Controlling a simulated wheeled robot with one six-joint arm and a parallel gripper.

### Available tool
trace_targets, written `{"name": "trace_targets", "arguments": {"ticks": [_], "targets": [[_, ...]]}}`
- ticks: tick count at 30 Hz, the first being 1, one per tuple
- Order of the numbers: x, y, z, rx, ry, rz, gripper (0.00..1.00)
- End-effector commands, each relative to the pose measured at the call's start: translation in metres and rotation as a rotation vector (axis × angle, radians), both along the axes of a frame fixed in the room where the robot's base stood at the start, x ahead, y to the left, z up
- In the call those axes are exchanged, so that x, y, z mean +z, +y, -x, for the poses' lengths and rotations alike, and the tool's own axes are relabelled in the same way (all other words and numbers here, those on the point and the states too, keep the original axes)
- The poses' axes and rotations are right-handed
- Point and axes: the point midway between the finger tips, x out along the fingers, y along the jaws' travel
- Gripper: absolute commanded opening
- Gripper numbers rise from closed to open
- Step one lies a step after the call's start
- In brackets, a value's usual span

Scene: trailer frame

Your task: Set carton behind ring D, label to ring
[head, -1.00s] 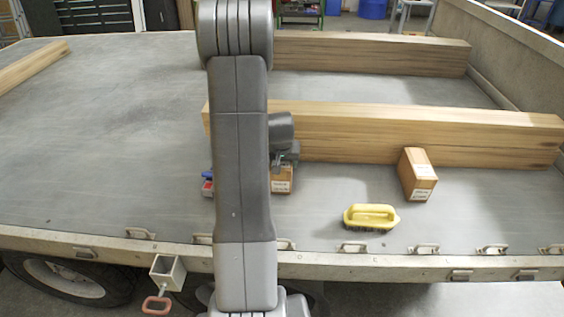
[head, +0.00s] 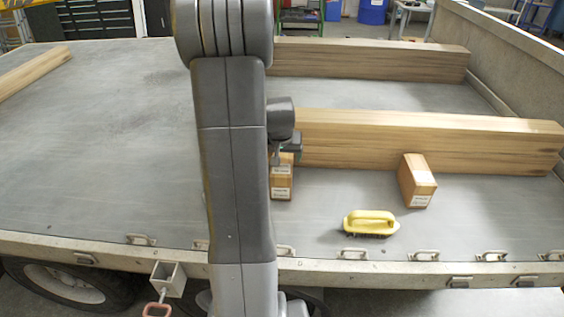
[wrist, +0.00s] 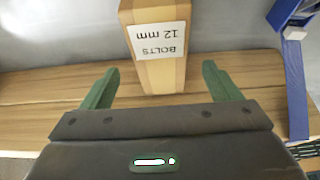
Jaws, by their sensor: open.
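A brown carton (head: 282,186) with a white label stands against the near timber beam, partly hidden by my arm. In the wrist view the carton (wrist: 158,75) shows a label reading "BOLTS 12 mm", upside down. My gripper (head: 289,151) is just above it; in the wrist view its green fingers (wrist: 161,77) are open, one on each side of the carton's end, with visible gaps. A second labelled carton (head: 418,181) stands to the right against the same beam. Several metal rings, such as one right of my arm (head: 353,252), line the near deck edge. Ring letters cannot be read.
A yellow-handled brush (head: 370,222) lies between the second carton and the near edge. The near timber beam (head: 430,140) lies across the deck. In the wrist view a blue object (wrist: 296,85) is right of the gripper.

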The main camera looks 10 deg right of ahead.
Motion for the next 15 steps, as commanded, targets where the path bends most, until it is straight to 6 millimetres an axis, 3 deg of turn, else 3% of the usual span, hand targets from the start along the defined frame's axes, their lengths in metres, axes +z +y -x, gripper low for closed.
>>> {"name": "trace_targets", "arguments": {"ticks": [6,15], "targets": [[0.025,0.003,0.01,0.0,-0.001,-0.001,0.83],[0.032,0.004,0.013,0.0,0.001,0.0,0.83]]}}
